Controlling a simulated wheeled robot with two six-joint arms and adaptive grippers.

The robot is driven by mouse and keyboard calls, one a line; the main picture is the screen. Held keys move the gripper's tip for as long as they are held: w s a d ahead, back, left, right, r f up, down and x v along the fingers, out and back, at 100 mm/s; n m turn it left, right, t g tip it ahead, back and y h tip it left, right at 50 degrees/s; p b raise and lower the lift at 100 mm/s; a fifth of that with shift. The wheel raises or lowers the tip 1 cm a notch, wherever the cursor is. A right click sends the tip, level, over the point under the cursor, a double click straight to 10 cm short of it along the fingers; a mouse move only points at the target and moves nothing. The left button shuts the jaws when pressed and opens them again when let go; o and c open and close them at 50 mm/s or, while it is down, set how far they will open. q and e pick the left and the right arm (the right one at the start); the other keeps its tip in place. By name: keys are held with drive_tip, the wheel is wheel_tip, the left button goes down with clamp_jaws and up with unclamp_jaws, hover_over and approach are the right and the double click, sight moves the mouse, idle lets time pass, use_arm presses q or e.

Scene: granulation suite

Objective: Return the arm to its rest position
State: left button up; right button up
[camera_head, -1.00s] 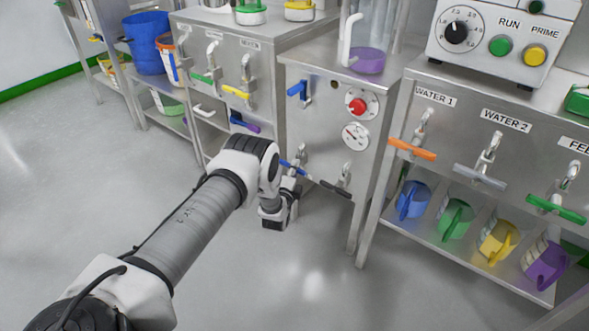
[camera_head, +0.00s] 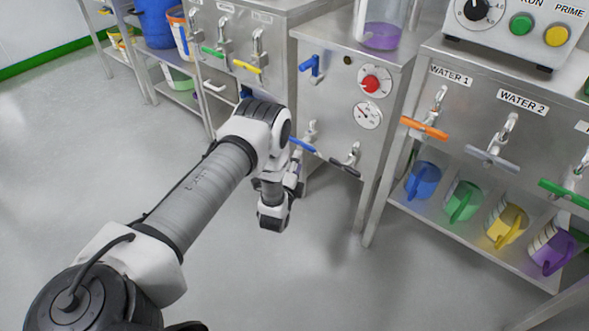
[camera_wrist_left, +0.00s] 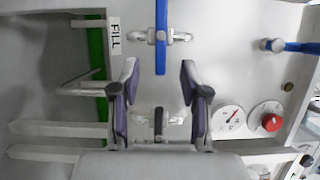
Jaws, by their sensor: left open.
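My left arm (camera_head: 205,187) reaches in from the lower left towards the front of the steel cabinet (camera_head: 327,109). Its gripper is small and mostly hidden behind the wrist in the head view. In the left wrist view the left gripper (camera_wrist_left: 158,76) is open and empty, its two dark-padded fingers apart. Ahead of the fingers is a blue-handled valve (camera_wrist_left: 161,38) beside a FILL label (camera_wrist_left: 114,36). A black-handled valve (camera_wrist_left: 158,123) shows between the fingers lower in that view. No contact with either handle is visible. My right gripper is not in view.
The cabinet front also carries a red knob (camera_head: 371,83), a gauge (camera_head: 367,115) and an upper blue handle (camera_head: 310,66). On the right, a bench has orange (camera_head: 424,128) and grey (camera_head: 491,158) valve handles above several coloured jugs. Open floor (camera_head: 90,170) lies left.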

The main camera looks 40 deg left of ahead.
use_arm(q)
drive_tip(key=v, duration=0.3)
drive_tip(key=shift+s+d, duration=0.1)
drive_tip(key=shift+s, duration=0.2)
drive_tip(key=shift+w, duration=0.1)
